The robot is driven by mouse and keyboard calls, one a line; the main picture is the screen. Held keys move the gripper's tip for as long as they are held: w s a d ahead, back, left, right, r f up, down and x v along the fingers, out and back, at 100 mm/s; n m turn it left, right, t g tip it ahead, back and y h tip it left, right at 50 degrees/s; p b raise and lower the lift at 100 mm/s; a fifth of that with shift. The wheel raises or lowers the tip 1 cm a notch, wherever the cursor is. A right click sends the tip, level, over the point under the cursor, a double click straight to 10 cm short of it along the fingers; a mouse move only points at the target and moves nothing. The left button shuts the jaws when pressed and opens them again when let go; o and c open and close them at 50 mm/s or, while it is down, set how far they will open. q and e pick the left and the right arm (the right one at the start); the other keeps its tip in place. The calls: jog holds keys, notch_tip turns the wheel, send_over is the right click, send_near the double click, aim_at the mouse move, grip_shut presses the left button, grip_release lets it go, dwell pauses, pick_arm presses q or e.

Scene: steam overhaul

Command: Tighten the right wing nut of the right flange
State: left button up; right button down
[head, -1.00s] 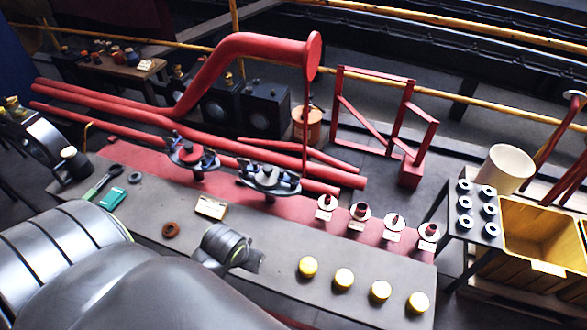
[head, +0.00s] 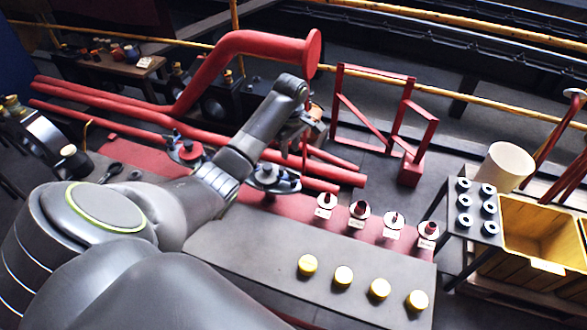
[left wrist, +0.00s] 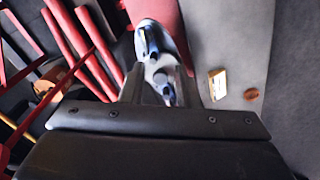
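The right flange (head: 266,174) stands on the bench's red strip, partly hidden by my left arm in the head view. In the left wrist view the flange (left wrist: 158,68) is a pale oval with two bluish wing nuts. The right wing nut (left wrist: 167,93) shows low between my left gripper's fingers; the other wing nut (left wrist: 148,40) is farther up. My left gripper (head: 304,128) hangs above and behind the flange's right side in the head view. In the wrist view its fingers (left wrist: 160,82) are apart with nothing clasped. I cannot tell any contact. My right gripper is out of view.
The left flange (head: 187,151) stands left of my forearm. Red pipes (head: 200,133) run behind. A red frame (head: 372,105) stands behind right. A wooden block (left wrist: 217,84) and brown ring (left wrist: 251,94) lie beside the flange.

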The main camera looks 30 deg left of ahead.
pick_arm(q)
jog(key=w+a+r+n, duration=0.1)
jog(key=w+r+n, duration=0.1)
jog(key=w+r, duration=0.15)
jog(key=b, duration=0.2)
send_near(293, 172)
jog(key=shift+n, duration=0.3)
notch_tip(293, 172, down, 9)
jog(key=shift+w+a+r, duration=0.1)
jog(key=shift+w+r, duration=0.1)
grip_shut()
